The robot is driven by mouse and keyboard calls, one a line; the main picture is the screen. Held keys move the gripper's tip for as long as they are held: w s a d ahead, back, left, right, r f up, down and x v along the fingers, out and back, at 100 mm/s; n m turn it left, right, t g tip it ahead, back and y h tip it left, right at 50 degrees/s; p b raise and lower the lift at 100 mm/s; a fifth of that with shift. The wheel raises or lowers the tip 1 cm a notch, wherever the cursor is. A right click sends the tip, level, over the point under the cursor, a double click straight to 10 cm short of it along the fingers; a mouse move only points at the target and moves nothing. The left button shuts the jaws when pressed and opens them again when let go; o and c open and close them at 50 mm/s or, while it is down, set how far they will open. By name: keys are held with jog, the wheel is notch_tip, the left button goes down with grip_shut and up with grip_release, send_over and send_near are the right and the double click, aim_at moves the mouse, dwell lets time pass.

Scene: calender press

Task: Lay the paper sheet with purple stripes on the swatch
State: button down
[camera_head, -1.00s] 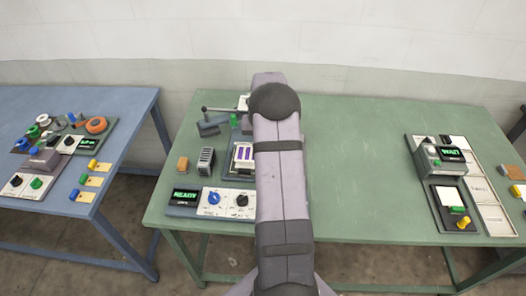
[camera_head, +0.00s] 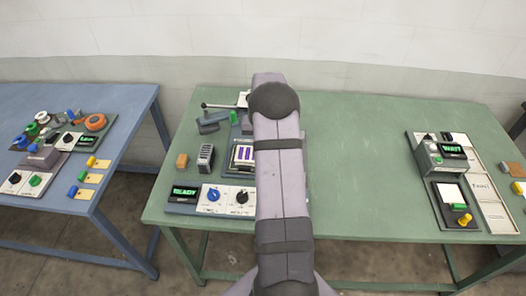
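The paper sheet with purple stripes (camera_head: 243,154) shows just left of my arm on the green table, in the press area. My arm covers its right side, so I cannot tell whether it lies on anything or is held. I cannot make out the swatch; it may be hidden behind my arm. My gripper is hidden behind my own arm links, so its fingers do not show.
A control panel (camera_head: 211,199) with a READY display, blue knob and black knob stands at the table's front left. A WAIT station (camera_head: 447,157) stands at right. The table's middle right is clear.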

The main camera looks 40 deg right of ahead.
jog(key=shift+f, duration=0.75)
dwell(1.4)
jog(key=c, duration=1.1)
grip_release()
jog(key=shift+r, duration=0.15)
jog(key=shift+r+p, duration=2.25)
jog(key=shift+r, duration=1.15)
